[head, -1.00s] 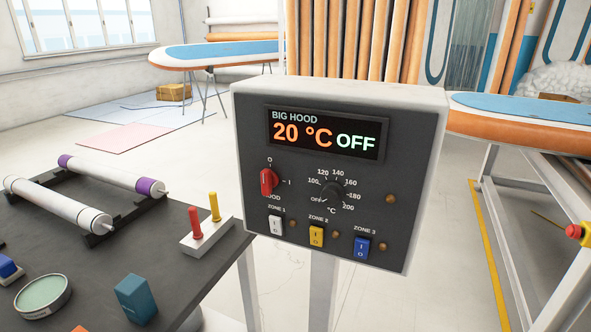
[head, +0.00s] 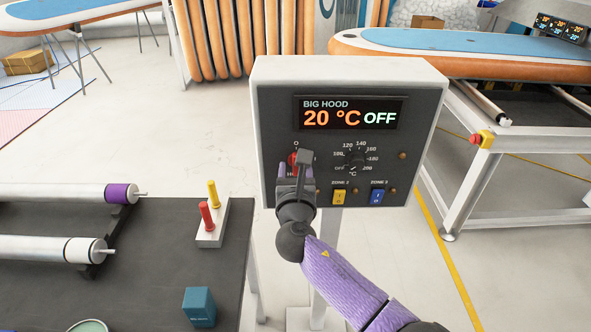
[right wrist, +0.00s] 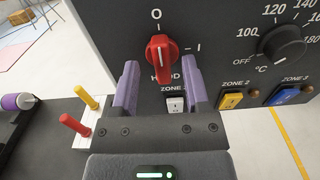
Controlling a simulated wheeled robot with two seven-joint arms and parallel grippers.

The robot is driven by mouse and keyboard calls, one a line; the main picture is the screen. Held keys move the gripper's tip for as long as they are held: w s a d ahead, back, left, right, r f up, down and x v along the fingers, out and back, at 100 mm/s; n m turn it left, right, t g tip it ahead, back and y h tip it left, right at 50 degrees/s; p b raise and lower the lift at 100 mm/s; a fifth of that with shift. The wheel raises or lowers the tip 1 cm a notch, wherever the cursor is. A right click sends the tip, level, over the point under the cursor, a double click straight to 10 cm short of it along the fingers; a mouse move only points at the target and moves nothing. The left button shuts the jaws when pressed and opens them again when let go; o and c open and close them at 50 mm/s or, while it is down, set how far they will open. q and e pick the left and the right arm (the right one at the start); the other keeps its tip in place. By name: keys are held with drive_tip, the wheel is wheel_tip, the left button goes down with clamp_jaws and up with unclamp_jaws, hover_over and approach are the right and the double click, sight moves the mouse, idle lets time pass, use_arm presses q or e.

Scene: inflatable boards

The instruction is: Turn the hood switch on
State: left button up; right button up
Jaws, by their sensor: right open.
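The control box (head: 420,100) stands on a post, its display (head: 350,114) reading BIG HOOD, 20 °C, OFF. The red hood switch (right wrist: 161,60) is a rotary knob on the panel's left, its white mark pointing up at 0; the I mark is to its right. In the head view the knob (head: 293,160) is partly hidden by my right gripper (head: 296,165). In the right wrist view my right gripper (right wrist: 161,85) is open, its purple fingers below and either side of the knob, with nothing between them held. Contact cannot be told. My left gripper is not in view.
The temperature dial (right wrist: 283,45) and the yellow (right wrist: 231,99) and blue (right wrist: 290,95) zone switches are right of the knob. A dark table (head: 150,260) with rollers and a red-and-yellow-handled block (head: 212,225) stands left. An orange-edged board (head: 450,65) lies on a frame behind right.

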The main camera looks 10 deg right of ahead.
drive_tip(key=shift+w+d+f, duration=0.1)
drive_tip(key=shift+w+d, duration=0.15)
drive_tip(key=shift+w, duration=0.65)
clamp_jaws()
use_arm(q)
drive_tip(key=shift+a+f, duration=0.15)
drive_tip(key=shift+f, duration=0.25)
use_arm(e)
drive_tip(key=shift+m, duration=0.3)
use_arm(q)
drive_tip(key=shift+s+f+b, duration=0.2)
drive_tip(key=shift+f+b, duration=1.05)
drive_tip(key=shift+b, duration=0.1)
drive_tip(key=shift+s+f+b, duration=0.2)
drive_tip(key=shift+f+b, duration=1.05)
drive_tip(key=shift+b, duration=0.1)
use_arm(e)
drive_tip(key=shift+d+f+m, duration=0.15)
drive_tip(key=shift+m, duration=4.2)
drive_tip(key=shift+d+f+m, duration=0.1)
drive_tip(key=shift+m, duration=4.25)
